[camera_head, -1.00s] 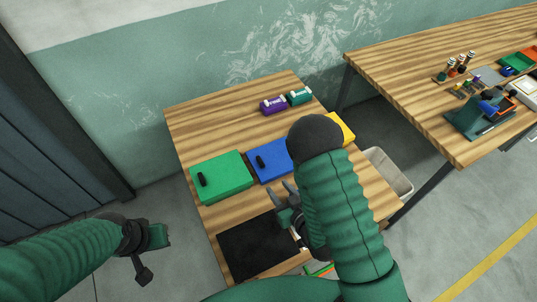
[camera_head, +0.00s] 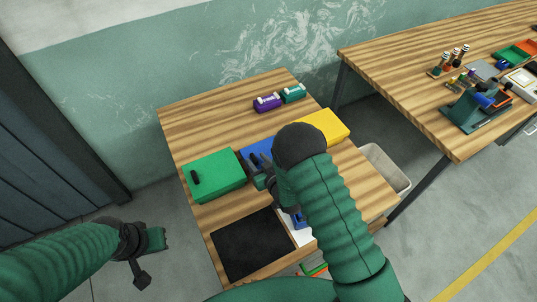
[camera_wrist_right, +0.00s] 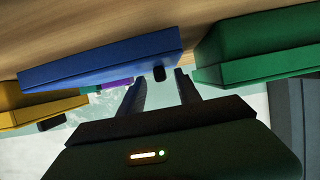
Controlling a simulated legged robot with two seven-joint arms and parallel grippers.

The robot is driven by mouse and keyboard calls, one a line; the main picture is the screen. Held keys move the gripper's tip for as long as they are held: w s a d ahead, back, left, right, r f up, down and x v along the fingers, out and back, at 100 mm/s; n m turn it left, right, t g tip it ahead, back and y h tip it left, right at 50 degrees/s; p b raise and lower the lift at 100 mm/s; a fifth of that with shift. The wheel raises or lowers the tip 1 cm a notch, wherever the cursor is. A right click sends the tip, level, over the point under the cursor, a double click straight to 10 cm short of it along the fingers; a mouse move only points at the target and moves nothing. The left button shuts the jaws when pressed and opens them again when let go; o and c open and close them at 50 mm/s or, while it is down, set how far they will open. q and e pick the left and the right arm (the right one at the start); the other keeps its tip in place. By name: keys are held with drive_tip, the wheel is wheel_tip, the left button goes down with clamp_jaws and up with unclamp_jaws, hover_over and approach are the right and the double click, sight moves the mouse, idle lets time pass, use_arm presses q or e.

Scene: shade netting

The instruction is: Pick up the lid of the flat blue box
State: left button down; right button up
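The flat blue box (camera_head: 256,148) lies on the wooden table between a green box and a yellow box, and my right arm hides much of it in the head view. The wrist view shows the blue lid (camera_wrist_right: 100,62) with a small black handle (camera_wrist_right: 159,74). My right gripper (camera_head: 257,168) is at the near side of the blue box. In the wrist view its two fingers (camera_wrist_right: 160,82) are apart, with the handle near their tips and nothing clearly held. My left gripper (camera_head: 152,258) hangs away from the table at the left; its opening is unclear.
The green box (camera_head: 214,176) stands close left of the right gripper, the yellow box (camera_head: 323,127) to the right. A purple item (camera_head: 267,103) and a teal item (camera_head: 292,93) lie behind. A black mat (camera_head: 250,245) covers the near left. A bin (camera_head: 385,167) stands right of the table.

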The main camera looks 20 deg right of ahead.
drive_tip(key=shift+s+r, duration=0.1)
drive_tip(key=c, duration=0.5)
drive_tip(key=shift+a, duration=0.2)
clamp_jaws()
drive_tip(key=shift+d, duration=0.1)
